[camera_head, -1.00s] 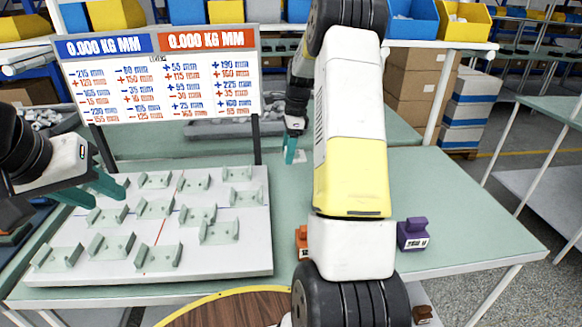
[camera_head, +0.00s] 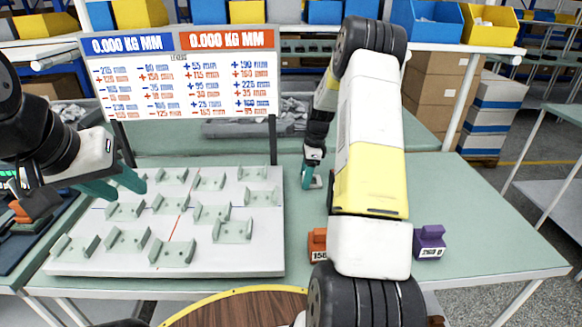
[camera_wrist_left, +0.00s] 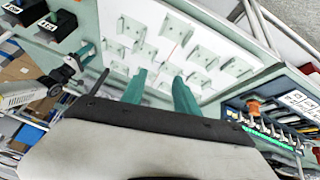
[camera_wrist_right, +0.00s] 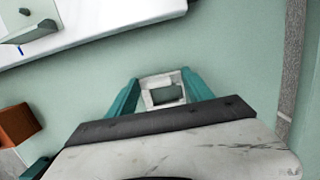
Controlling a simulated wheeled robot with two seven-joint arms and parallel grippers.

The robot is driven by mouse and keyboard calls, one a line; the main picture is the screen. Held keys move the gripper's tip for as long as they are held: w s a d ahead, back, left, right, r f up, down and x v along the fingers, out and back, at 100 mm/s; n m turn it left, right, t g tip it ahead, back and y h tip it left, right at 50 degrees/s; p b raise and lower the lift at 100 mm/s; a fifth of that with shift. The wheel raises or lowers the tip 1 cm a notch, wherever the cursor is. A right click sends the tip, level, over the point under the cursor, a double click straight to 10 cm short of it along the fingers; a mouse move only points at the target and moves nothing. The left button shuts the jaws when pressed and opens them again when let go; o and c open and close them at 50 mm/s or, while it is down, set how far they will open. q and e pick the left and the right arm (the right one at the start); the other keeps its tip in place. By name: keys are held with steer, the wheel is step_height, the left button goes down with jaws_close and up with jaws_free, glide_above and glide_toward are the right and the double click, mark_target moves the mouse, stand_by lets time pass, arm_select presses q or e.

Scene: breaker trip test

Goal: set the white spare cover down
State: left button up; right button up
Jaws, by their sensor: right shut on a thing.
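The white spare cover (camera_wrist_right: 150,101) is a small white square frame with an opening. In the right wrist view it sits between the two teal fingers of my right gripper (camera_wrist_right: 162,98), which is shut on it. In the head view my right gripper (camera_head: 308,178) points down at the green table, right of the white board, and a bit of the cover (camera_head: 317,182) shows beside it. I cannot tell whether the cover touches the table. My left gripper (camera_head: 118,186) is open and empty over the board's left side; its spread fingers also show in the left wrist view (camera_wrist_left: 160,92).
The white board (camera_head: 265,265) carries several grey-green brackets. A sign (camera_head: 182,75) stands behind it. An orange block (camera_head: 317,246) and a purple block (camera_head: 429,242) stand near the table's front. The green table (camera_head: 470,215) is clear at right.

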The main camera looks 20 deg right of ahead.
steer(key=shift+f, duration=0.1)
steer(key=o, duration=1.5)
